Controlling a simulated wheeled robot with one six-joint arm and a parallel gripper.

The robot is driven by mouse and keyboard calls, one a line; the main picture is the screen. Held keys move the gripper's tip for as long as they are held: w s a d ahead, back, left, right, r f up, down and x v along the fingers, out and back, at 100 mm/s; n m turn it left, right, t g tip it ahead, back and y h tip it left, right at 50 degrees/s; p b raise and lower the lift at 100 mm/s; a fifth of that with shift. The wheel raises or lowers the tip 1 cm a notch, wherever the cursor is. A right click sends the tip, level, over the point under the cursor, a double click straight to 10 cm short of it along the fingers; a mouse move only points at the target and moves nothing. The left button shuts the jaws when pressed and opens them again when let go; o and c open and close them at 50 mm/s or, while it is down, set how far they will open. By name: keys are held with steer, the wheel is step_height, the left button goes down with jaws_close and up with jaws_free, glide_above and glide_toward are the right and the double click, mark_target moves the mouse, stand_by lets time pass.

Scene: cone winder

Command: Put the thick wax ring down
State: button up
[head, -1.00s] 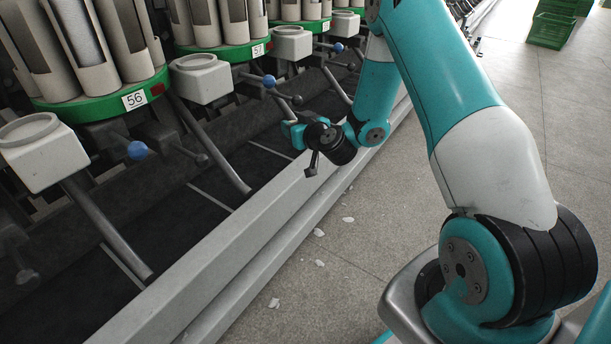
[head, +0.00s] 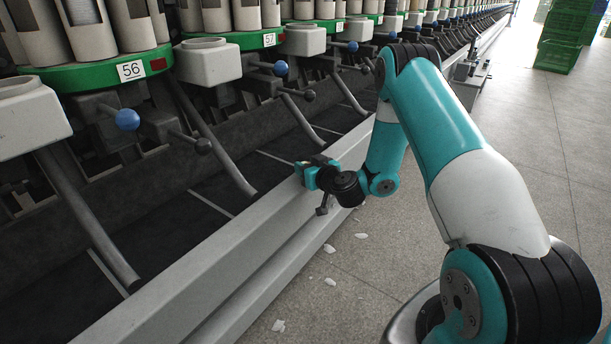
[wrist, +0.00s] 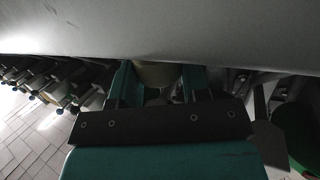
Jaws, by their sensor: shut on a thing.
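My gripper (head: 312,172) is at the long grey rail (head: 245,245) along the front of the winder, at its upper edge in the head view. In the wrist view my gripper (wrist: 157,84) has its two green fingers apart, shut on a pale beige piece (wrist: 155,74), which I take to be the thick wax ring. Only a small, dim part of it shows, so its shape and thickness cannot be told. In the head view the gripper hides it. I cannot tell whether it touches the rail.
Green-rimmed units marked 56 (head: 131,70) and 57 (head: 269,40) carry pale tubes, with grey cups and blue-knobbed levers beside them. Pale scraps (head: 330,281) lie on the floor. Green crates (head: 557,56) stand far back. The aisle at right is mostly clear.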

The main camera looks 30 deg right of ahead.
steer(key=shift+f, duration=0.25)
steer(key=shift+f, duration=0.1)
steer(key=o, duration=0.9)
